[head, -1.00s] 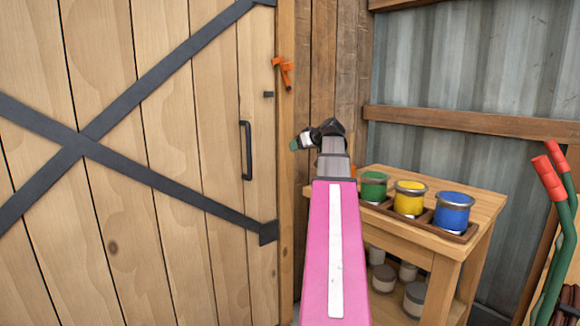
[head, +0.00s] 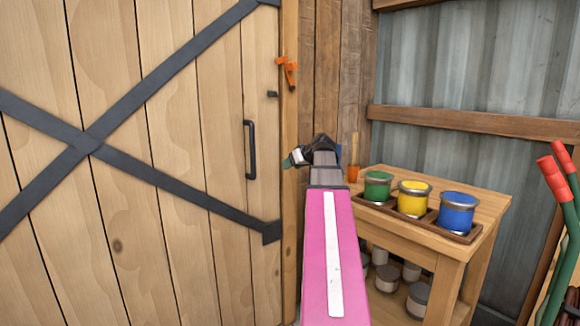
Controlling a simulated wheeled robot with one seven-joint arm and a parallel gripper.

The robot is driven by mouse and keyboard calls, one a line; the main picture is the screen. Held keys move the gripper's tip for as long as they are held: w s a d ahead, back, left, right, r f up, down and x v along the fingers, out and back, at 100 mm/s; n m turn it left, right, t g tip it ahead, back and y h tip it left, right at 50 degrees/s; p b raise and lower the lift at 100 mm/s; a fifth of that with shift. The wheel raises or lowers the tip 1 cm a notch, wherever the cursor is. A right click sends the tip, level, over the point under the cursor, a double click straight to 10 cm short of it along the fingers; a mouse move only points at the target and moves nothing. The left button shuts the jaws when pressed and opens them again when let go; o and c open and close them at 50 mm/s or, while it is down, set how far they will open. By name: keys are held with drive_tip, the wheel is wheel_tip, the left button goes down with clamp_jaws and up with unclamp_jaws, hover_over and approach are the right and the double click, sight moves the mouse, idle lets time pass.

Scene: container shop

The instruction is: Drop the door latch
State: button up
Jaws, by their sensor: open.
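The orange door latch (head: 288,72) is on the post at the right edge of the wooden door (head: 170,150). A small dark catch (head: 272,94) sits on the door's edge just below and left of the latch. A dark vertical handle (head: 250,150) is lower on the door. My gripper (head: 290,161) is at the end of my pink arm, below the latch and right of the handle, pointing left. It is apart from the latch, open, and nothing shows in it. Its fingers are small and partly hidden by the wrist.
A wooden bench (head: 465,252) at right holds green (head: 377,188), yellow (head: 412,200) and blue (head: 456,213) paint cans in a tray. An orange cup (head: 353,173) stands behind my arm. Red-handled green tubing (head: 567,225) is at far right.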

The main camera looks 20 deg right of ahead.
drive_tip(key=s+a+f+m+g, duration=0.1)
drive_tip(key=s+a+f+g, duration=0.1)
drive_tip(key=a+f, duration=0.55)
drive_tip(key=s+a+f+g+h, duration=0.15)
drive_tip(key=a+f, duration=0.25)
drive_tip(key=f, duration=0.6)
drive_tip(key=s+a+f+m+g, duration=0.1)
drive_tip(key=s+a+f+g, duration=0.1)
drive_tip(key=a+f, duration=0.45)
drive_tip(key=s+a+f+g+h, duration=0.1)
drive_tip(key=s+a+f+g, duration=0.1)
drive_tip(key=s+a+f, duration=0.2)
drive_tip(key=s+a+f+g+h, duration=0.2)
drive_tip(key=s+a+f, duration=0.3)
drive_tip(key=s+f, duration=0.5)
wheel_tip(320, 180, down, 6)
drive_tip(key=shift+a+r+g, duration=0.25)
drive_tip(key=shift+a+g, duration=0.05)
drive_tip(key=shift+g, duration=0.15)
